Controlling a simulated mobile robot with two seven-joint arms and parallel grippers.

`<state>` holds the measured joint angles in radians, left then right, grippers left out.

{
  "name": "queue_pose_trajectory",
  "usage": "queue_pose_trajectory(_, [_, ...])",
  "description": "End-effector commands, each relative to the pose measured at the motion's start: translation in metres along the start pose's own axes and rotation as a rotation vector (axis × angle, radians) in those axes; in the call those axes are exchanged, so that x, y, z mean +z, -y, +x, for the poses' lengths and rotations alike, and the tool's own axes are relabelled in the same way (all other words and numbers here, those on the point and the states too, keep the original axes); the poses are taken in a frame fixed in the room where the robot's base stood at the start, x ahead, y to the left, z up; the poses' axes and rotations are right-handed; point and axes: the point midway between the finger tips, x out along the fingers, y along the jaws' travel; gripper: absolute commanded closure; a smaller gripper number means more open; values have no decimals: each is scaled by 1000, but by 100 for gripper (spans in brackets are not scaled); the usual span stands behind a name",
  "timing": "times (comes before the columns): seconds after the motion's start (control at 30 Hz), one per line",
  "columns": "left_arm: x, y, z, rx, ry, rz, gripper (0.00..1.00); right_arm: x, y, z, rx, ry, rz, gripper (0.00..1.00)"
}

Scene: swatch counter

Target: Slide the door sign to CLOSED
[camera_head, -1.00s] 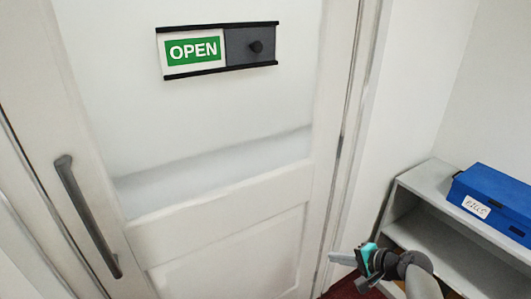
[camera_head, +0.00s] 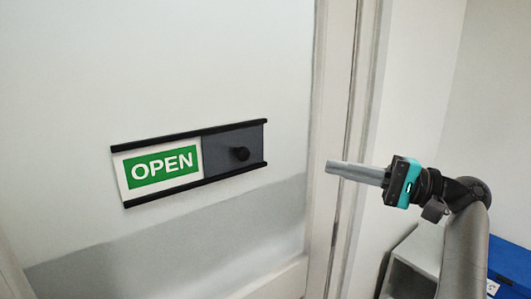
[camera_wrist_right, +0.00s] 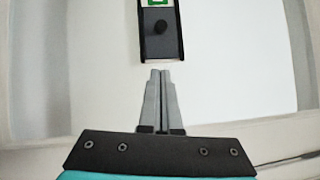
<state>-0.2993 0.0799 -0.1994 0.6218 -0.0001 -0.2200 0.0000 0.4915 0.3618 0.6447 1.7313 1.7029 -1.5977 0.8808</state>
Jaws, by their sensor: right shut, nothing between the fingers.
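The door sign (camera_head: 190,163) is fixed on the door and shows a green OPEN panel (camera_head: 161,168) at its left. A dark grey slider plate (camera_head: 221,158) with a black knob (camera_head: 241,154) covers its right half. My right gripper (camera_head: 330,167) is shut and empty, to the right of the sign and apart from it, with its fingers pointing left toward the knob. In the right wrist view the closed fingertips (camera_wrist_right: 160,72) lie just below the sign's end, and the knob (camera_wrist_right: 161,27) shows beyond them. My left gripper is in neither view.
The door (camera_head: 150,60) has a smooth pale panel around the sign. A door frame (camera_head: 340,80) stands behind the right gripper. A grey shelf unit (camera_head: 415,262) with a blue box (camera_head: 510,262) is at the lower right. The space between gripper and sign is clear.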

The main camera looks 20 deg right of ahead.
Motion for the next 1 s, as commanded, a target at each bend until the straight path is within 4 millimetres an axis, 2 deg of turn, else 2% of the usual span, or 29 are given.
queue_pose_trajectory(0.27, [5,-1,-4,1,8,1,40,0,0,9,-1,0,1,100])
queue_pose_trajectory(0.37, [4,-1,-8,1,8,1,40,0,2,24,-2,2,1,100])
queue_pose_trajectory(0.73, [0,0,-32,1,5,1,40,0,3,103,-2,2,2,100])
queue_pose_trajectory(1.0, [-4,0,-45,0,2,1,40,23,1,124,-1,-1,1,100])
